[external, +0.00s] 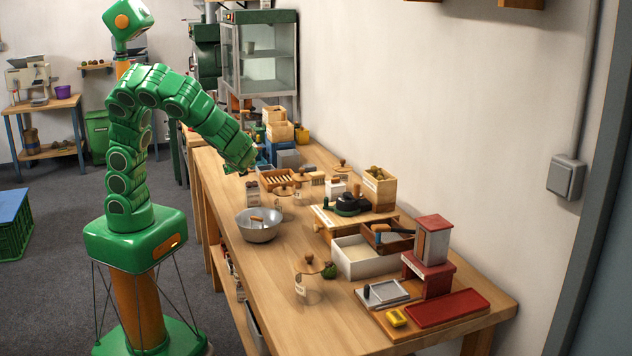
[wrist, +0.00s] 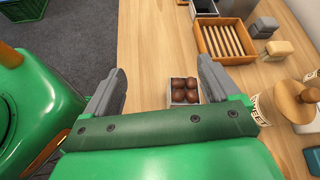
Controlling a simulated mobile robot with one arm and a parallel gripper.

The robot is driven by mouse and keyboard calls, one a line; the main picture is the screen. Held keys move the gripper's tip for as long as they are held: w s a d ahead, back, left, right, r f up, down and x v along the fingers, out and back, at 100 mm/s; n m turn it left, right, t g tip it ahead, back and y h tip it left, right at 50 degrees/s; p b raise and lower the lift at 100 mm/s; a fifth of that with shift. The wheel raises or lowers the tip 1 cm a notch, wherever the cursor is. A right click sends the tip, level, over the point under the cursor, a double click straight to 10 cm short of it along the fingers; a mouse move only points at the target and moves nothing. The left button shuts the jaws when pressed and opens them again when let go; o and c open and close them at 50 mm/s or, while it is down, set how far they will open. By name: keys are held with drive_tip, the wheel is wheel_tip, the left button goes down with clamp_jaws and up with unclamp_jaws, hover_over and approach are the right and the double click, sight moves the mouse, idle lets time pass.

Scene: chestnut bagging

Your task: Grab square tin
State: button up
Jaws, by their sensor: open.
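The square tin (wrist: 177,101) is a small, light-coloured, open box with several brown chestnuts in it. It stands upright on the wooden table. In the wrist view it lies between my fingers, closer to the right one, and its near edge is close to the gripper's green body. In the external view, what looks like the same tin (external: 252,198) stands just below the end of my arm. My gripper (wrist: 161,66) is open and empty, with its two grey fingers spread wide. In the external view the gripper (external: 238,171) is small, and its fingers are hard to make out.
A slatted wooden tray (wrist: 199,42) lies beyond the tin to the right. A jar with a wooden lid (wrist: 292,101) stands near the right finger. A metal bowl (external: 259,234) sits nearer the front. The table left of the tin is clear up to its edge.

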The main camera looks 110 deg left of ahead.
sight(252, 187)
drive_tip(key=a+f+m, duration=0.1)
drive_tip(key=w+a+f+m+y, duration=0.1)
drive_tip(key=w+a+m+y, duration=0.1)
drive_tip(key=a, duration=0.1)
drive_tip(key=shift+w+f, duration=0.2)
drive_tip(key=shift+f, duration=3.1)
drive_tip(key=shift+s+a+f, duration=0.5)
drive_tip(key=shift+a+f, duration=0.3)
drive_tip(key=shift+f, duration=0.05)
drive_tip(key=shift+s+a+f, duration=0.25)
drive_tip(key=shift+a, duration=0.15)
drive_tip(key=c, duration=1.2)
drive_tip(key=shift+r, duration=0.15)
